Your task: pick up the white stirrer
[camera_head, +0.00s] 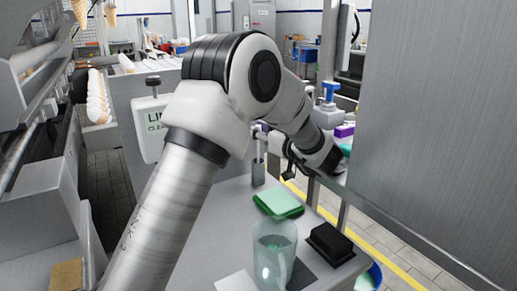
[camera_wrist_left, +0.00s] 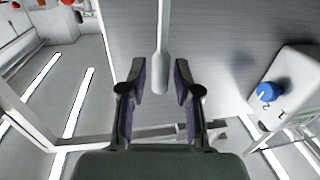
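The white stirrer (camera_wrist_left: 161,45) is a long pale stick with a rounded end in the left wrist view. It runs down from the top edge, and its end lies between the fingers of my left gripper (camera_wrist_left: 160,75). The fingers are open, with a visible gap on each side of the stirrer. In the head view my left arm reaches over the steel table, and its wrist end is near the grey panel at right. The fingers and the stirrer cannot be made out there. My right gripper is not in view.
A large grey panel (camera_head: 440,130) fills the right. A pale box with a blue knob (camera_wrist_left: 268,92) stands right of my left gripper.

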